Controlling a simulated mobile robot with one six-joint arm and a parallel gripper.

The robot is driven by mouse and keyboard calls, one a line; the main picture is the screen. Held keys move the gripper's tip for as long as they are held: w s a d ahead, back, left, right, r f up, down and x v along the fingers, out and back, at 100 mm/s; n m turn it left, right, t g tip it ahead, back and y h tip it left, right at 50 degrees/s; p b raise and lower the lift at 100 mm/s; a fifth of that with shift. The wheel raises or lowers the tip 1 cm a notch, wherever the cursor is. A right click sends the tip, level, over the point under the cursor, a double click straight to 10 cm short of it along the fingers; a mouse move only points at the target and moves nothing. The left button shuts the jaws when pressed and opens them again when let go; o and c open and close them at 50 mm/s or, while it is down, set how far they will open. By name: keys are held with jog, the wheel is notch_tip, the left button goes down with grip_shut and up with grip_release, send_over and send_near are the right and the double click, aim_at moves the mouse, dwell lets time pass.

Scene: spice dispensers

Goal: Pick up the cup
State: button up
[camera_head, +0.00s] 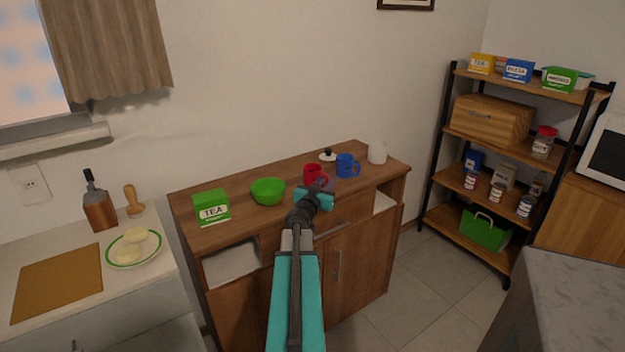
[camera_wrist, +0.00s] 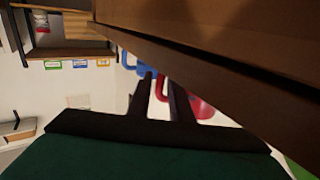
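A red cup (camera_head: 312,173) stands upright on the wooden cabinet, partly hidden by my gripper. A blue cup (camera_head: 346,166) stands to its right. My gripper (camera_head: 321,184) is just in front of the red cup, at its handle side. In the wrist view, my two dark fingers (camera_wrist: 160,80) are apart. The red cup (camera_wrist: 202,108) shows there beyond the right finger, and part of its handle appears in the gap between the fingers. Whether the fingers touch the handle I cannot tell. The blue cup (camera_wrist: 130,66) is beyond the left finger.
The cabinet top (camera_head: 245,212) also holds a green tea box (camera_head: 211,207), a green bowl (camera_head: 268,191), a lid (camera_head: 327,155) and a white container (camera_head: 377,153). In the wrist view, the cabinet edge (camera_wrist: 190,70) runs close to the fingers. A stocked shelf (camera_head: 490,137) stands at right.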

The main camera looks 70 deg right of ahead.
jog(key=shift+c, duration=0.4)
grip_shut()
jog(key=shift+r, duration=0.2)
jog(key=shift+r+p, duration=1.7)
jog(key=shift+r, duration=3)
jog(key=shift+r, duration=0.1)
